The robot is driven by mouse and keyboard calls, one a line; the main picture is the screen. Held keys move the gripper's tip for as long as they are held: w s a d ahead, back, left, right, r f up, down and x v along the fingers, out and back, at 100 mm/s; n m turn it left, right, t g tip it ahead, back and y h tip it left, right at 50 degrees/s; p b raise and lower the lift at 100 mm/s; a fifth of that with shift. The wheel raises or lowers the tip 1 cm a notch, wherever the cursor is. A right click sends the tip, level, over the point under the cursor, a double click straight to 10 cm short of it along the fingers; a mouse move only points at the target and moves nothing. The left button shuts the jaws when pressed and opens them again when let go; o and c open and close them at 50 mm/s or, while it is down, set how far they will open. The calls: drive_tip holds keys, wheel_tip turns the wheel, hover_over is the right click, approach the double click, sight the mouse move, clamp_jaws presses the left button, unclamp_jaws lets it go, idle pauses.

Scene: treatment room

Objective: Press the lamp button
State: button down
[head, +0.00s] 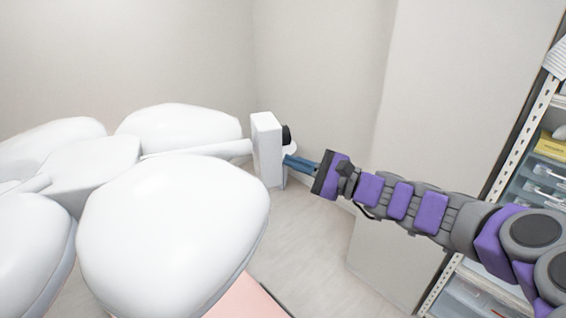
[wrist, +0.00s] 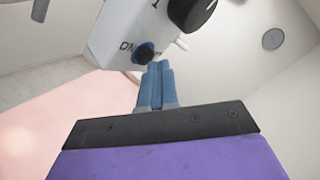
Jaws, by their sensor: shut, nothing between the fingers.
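The lamp (head: 165,215) has several large white heads on arms and fills the left of the head view. Its white control box (head: 266,150) stands at the right end of a white arm. In the wrist view the box (wrist: 118,28) carries a dark round button (wrist: 145,53) with a blue rim beside "ON" lettering, and a black knob (wrist: 192,12) above it. My gripper (head: 288,161) has blue fingers, shut and empty, close to the box's right side. In the wrist view the fingertips (wrist: 160,66) are just below and right of the button; I cannot tell whether they touch it.
A shelf rack (head: 545,165) with bins and a yellow box (head: 551,147) stands at the right edge. A pink padded surface (head: 245,297) lies below the lamp. The pale wall (head: 320,60) is behind, with open floor (head: 315,240) below the gripper.

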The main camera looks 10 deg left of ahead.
drive_tip(key=shift+d, duration=0.1)
drive_tip(key=shift+w+d+p, duration=0.25)
drive_tip(key=shift+d+p, duration=0.05)
drive_tip(key=shift+d, duration=0.55)
drive_tip(key=shift+w+d+r, duration=0.1)
drive_tip(key=shift+w+d+p, duration=0.35)
drive_tip(key=shift+w+d, duration=0.1)
drive_tip(key=shift+d, duration=0.4)
drive_tip(key=shift+w+d+p, duration=0.4)
drive_tip(key=shift+d, duration=0.5)
drive_tip(key=shift+w+d+p, duration=0.35)
drive_tip(key=shift+w+d, duration=0.1)
drive_tip(key=shift+d, duration=0.4)
drive_tip(key=shift+s, duration=0.1)
